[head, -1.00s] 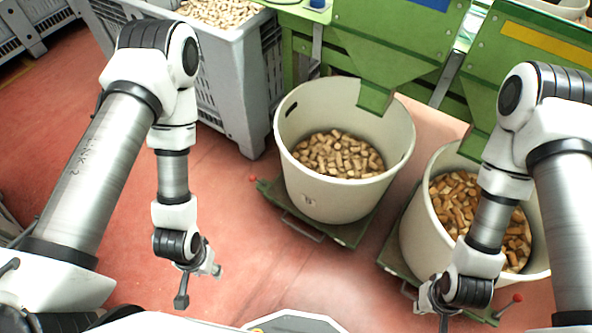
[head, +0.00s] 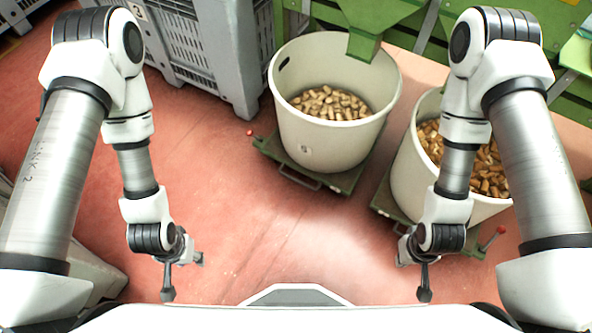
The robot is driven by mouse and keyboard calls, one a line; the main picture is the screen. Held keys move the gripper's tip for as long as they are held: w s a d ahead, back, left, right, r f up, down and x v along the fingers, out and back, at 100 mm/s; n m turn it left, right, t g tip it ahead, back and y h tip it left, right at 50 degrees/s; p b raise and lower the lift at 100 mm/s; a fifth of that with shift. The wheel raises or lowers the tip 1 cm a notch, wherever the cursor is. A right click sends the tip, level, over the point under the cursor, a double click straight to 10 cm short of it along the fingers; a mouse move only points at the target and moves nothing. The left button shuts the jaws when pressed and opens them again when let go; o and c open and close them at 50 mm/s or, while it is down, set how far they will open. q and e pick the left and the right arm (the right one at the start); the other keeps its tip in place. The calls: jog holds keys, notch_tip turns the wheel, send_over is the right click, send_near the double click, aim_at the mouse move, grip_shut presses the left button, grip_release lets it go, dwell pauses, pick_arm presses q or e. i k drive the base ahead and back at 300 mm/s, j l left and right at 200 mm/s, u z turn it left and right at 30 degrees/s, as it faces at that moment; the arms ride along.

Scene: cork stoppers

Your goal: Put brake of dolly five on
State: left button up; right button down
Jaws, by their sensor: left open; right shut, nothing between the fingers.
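Two green dollies each carry a cream tub of corks. The left dolly (head: 352,180) has a brake lever with a red knob (head: 250,132) at its left corner. The right dolly (head: 383,200) has a red-knobbed lever (head: 501,230) at its front right corner. The left tub (head: 330,155) bears a small label, too small to read surely; no number shows on the right tub (head: 408,180). My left gripper (head: 184,276) is open and empty over the floor, below and left of the left dolly. My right gripper (head: 413,272) is shut and empty, in front of the right dolly.
A grey crate (head: 215,60) stands behind on the left, and green machinery (head: 400,20) with a chute (head: 364,46) stands behind the tubs. The red floor (head: 270,230) between my arms and the left dolly is clear.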

aim_at(249, 132)
jog(key=i+j+z, duration=0.15)
jog(key=i+j, duration=0.25)
jog(key=i+j+z, duration=0.2)
jog(key=i+j, duration=0.15)
jog(key=j, duration=0.2)
